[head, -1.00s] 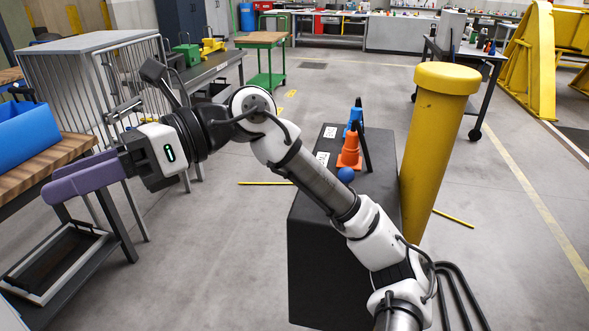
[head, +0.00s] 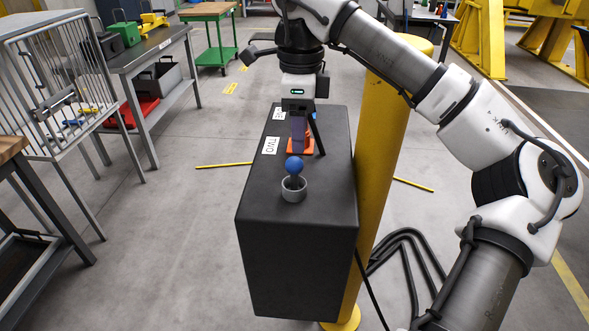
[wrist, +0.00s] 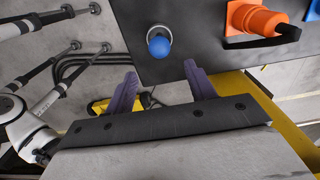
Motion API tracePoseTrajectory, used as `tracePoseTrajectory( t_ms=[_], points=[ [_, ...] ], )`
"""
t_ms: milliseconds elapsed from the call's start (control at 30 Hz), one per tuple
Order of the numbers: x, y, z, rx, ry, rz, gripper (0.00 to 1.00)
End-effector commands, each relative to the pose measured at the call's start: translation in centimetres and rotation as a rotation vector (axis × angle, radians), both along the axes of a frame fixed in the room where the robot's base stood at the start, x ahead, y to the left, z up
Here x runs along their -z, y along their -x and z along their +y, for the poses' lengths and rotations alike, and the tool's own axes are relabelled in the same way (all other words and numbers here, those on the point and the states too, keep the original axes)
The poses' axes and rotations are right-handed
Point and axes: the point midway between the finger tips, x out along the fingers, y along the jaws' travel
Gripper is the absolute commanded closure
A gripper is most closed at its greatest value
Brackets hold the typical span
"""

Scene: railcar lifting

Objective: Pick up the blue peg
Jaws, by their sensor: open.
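A blue ball-topped peg (head: 294,165) stands upright in a grey cup (head: 293,190) at the near end of the black cabinet top. It also shows in the wrist view (wrist: 159,47), just beyond the fingertips and between their lines. My gripper (head: 298,150) is pointed down over the cabinet, behind the peg in the head view. Its purple fingers, in the wrist view (wrist: 160,70), are apart with nothing between them.
The black cabinet (head: 295,255) carries white labels, one reading TWO (head: 271,146). A yellow post (head: 385,150) stands close on its right, with black bent pipes (head: 410,250) nearby. A wire cage (head: 55,90) and benches stand left.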

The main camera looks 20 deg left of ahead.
Motion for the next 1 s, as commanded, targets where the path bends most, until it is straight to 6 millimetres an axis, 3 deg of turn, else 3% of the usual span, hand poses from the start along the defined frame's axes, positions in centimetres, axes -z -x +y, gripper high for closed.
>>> tracePoseTrajectory(
  t_ms=[100, 367, 700, 1000],
  points=[
    [2.1, 0.1, 0.0, -0.001, -0.001, 0.002, 0.45],
    [4.1, 0.1, 0.2, -0.002, -0.003, 0.002, 0.45],
    [8.5, 0.2, 1.0, -0.002, -0.004, 0.002, 0.45],
    [9.0, 0.2, 1.0, -0.001, -0.004, 0.001, 0.48]
  ],
)
